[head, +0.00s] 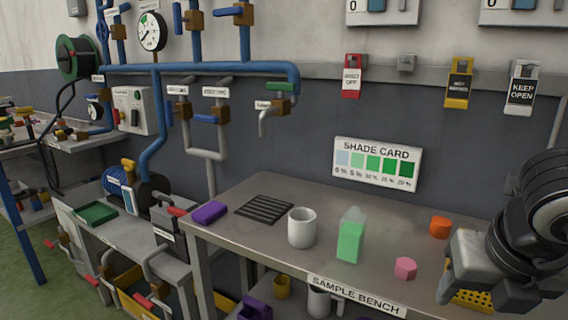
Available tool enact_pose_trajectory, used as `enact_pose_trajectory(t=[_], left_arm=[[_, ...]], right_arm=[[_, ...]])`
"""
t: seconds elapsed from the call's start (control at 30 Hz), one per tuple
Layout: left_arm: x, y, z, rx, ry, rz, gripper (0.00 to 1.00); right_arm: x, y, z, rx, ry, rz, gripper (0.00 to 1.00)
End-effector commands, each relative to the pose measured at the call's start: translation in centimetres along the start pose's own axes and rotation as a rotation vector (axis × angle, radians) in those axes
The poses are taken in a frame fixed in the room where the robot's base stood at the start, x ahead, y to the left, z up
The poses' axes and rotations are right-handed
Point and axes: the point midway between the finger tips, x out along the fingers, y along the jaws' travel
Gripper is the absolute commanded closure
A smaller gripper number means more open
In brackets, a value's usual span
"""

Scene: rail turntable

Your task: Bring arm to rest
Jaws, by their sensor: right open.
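My right gripper (462,272) is at the right of the head view, over the right end of the sample bench (262,192). Its arm comes in from the right edge, and the gripper is open, with nothing seen between its fingers. It partly covers a yellow perforated piece (470,299) on or by the bench. My left gripper is not in view.
On the bench stand a white cup (302,228), a clear container with green contents (350,240), a pink piece (405,268), an orange cylinder (440,227) and a purple block (210,213). A black grate (264,210) lies at the back left. Blue pipes (200,68) run along the wall.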

Motion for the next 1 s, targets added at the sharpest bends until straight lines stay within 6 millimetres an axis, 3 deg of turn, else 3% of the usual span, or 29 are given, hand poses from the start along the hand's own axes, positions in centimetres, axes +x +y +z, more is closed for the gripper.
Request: enact_pose_trajectory(t=[0.17,0.43,0.57,0.67,0.77,0.83,0.87,0.93,1.0], left_arm=[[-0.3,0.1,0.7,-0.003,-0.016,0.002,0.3],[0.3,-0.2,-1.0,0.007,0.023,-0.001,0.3],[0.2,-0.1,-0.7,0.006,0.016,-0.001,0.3],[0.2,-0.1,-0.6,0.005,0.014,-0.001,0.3],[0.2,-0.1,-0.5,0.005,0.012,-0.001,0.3],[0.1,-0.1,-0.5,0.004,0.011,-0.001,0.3],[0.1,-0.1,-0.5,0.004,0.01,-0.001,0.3],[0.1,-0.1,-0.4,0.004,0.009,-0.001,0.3],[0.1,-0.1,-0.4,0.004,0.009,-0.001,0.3]], right_arm=[[1.5,3.6,-3.0,-0.111,0.144,0.166,0.42],[1.6,10.0,-9.0,-0.248,0.399,0.526,0.42],[-0.4,14.1,-12.8,-0.27,0.577,0.83,0.42],[-4.0,17.7,-15.0,-0.185,0.748,1.197,0.42],[-7.9,20.0,-13.7,0.081,0.873,1.597,0.42],[-8.8,20.4,-10.8,0.374,0.904,1.818,0.42],[-8.4,20.2,-9.3,0.524,0.904,1.888,0.42],[-5.8,19.3,-6.0,0.912,0.871,1.98,0.42],[-1.1,17.7,-4.0,1.319,0.81,1.958,0.42]])
